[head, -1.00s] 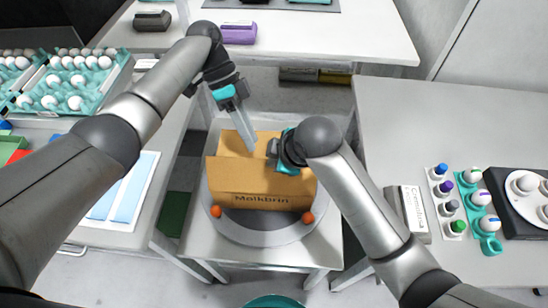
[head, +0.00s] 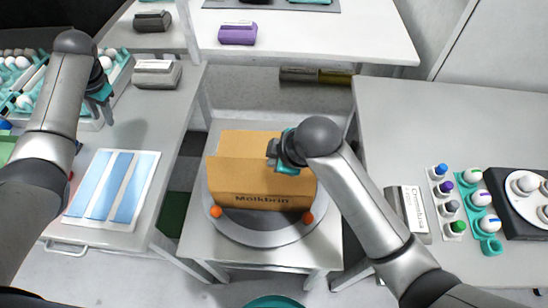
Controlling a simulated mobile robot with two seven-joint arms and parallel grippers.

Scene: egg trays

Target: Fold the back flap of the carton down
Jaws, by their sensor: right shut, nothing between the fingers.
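The brown cardboard carton (head: 258,184), labelled on its front, sits upright on a round grey turntable (head: 262,231). A smooth cardboard panel (head: 248,141) shows behind the carton's front top edge. I cannot tell whether this is the back flap lying folded or standing up. My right gripper (head: 284,165) is shut and empty at the carton's upper right, over its top edge, and its arm hides that corner. My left gripper (head: 105,108) is away from the carton, beside the egg tray at the upper left. Its fingers are too small and partly hidden to read.
The left table holds a blue-striped sheet (head: 112,187), a grey labelled box (head: 157,75) and an egg tray (head: 119,70). The right table carries a labelled box (head: 413,213) and coloured bottles (head: 446,189).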

